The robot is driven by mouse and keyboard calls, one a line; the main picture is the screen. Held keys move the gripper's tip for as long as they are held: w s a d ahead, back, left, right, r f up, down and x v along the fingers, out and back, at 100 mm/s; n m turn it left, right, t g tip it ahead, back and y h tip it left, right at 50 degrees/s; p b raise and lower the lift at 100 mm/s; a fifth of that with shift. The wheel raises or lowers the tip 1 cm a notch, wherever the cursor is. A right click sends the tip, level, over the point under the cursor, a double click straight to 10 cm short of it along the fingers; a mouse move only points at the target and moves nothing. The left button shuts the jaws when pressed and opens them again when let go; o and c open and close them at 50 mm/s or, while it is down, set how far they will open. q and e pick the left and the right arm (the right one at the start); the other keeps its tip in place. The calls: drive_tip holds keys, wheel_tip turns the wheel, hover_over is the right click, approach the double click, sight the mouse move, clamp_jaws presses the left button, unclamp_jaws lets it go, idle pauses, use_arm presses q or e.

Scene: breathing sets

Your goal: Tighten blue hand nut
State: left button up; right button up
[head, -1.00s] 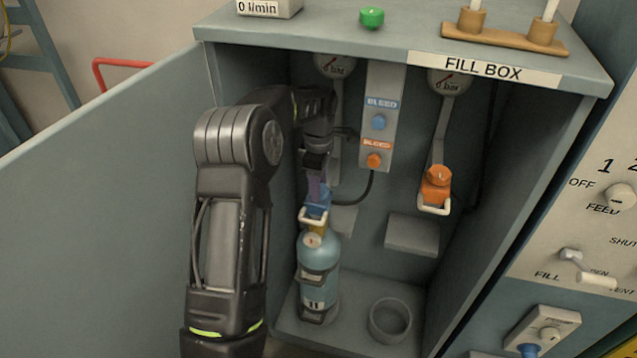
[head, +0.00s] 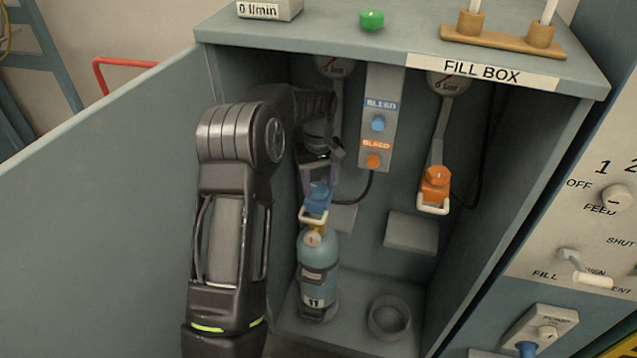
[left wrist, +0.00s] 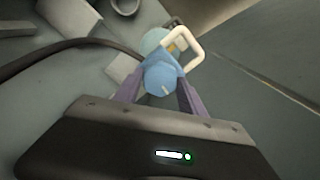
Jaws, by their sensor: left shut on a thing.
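The blue hand nut (head: 318,196) sits on the fill connector with a white yoke (head: 313,216), above the blue cylinder (head: 318,262). My left gripper (head: 318,188) reaches down from above inside the fill box, with its fingers on the two sides of the nut. In the left wrist view the blue nut (left wrist: 160,79) lies between the two purple fingertips (left wrist: 160,88), and the white yoke (left wrist: 186,46) shows beyond it. The gripper is shut on the nut. The cylinder stands upright on the box floor. My right gripper is not in view.
The orange hand nut (head: 436,180) hangs on the right with its own yoke. The bleed panel (head: 377,130) is between them. An empty round holder (head: 389,318) stands on the floor. The open door (head: 100,210) bounds the left side. A black hose (head: 365,190) runs behind the gripper.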

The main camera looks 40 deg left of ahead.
use_arm(q)
drive_tip(key=m, duration=1.4)
drive_tip(key=shift+m+p, duration=0.3)
drive_tip(key=shift+p, duration=0.05)
drive_tip(key=m, duration=0.6)
drive_tip(key=m+p, duration=0.1)
drive_tip(key=m, duration=0.6)
drive_tip(key=shift+m, duration=0.3)
drive_tip(key=m+p, duration=0.1)
drive_tip(key=m, duration=0.5)
drive_tip(key=shift+r, duration=0.1)
drive_tip(key=m+p, duration=0.1)
drive_tip(key=m, duration=0.4)
drive_tip(key=shift+m+p, duration=0.35)
drive_tip(key=shift+m, duration=0.05)
drive_tip(key=m+p, duration=0.1)
drive_tip(key=m, duration=0.1)
drive_tip(key=shift+m, duration=0.3)
drive_tip(key=shift+r+m+p, duration=0.1)
drive_tip(key=shift+m+p, duration=0.9)
drive_tip(key=shift+p, duration=0.2)
drive_tip(key=shift+m+p, duration=0.5)
